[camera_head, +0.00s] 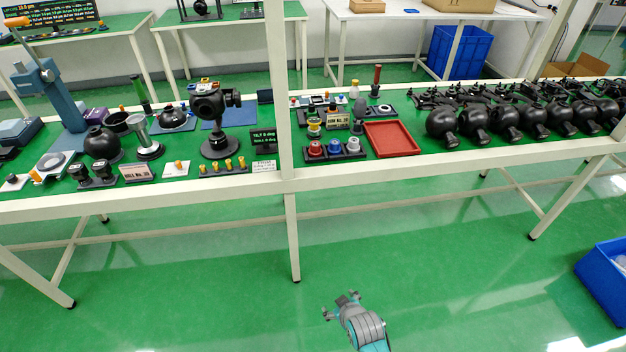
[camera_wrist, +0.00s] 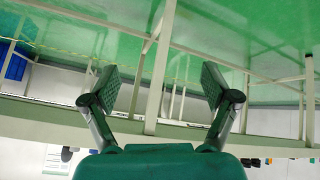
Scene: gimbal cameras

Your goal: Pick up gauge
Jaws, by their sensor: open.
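No thing on the bench can be told for certain as the gauge; the parts are small in the head view. A blue upright stand (camera_head: 62,95) with a grey arm is at the left of the bench (camera_head: 330,176). A row of yellow-topped pegs (camera_head: 228,166) and a small dark readout (camera_head: 264,141) are near the middle front edge. My gripper (camera_head: 340,304) is low in front of the bench, over the floor and apart from everything. In the wrist view my gripper (camera_wrist: 160,85) has its two fingers spread, with nothing between them.
A red tray (camera_head: 391,139) and several black gimbal cameras (camera_head: 441,122) are on the right of the bench. A bench leg (camera_head: 292,236) and an upright post (camera_head: 278,80) stand at the middle. A blue bin (camera_head: 603,283) is on the floor at right. The floor in front is otherwise clear.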

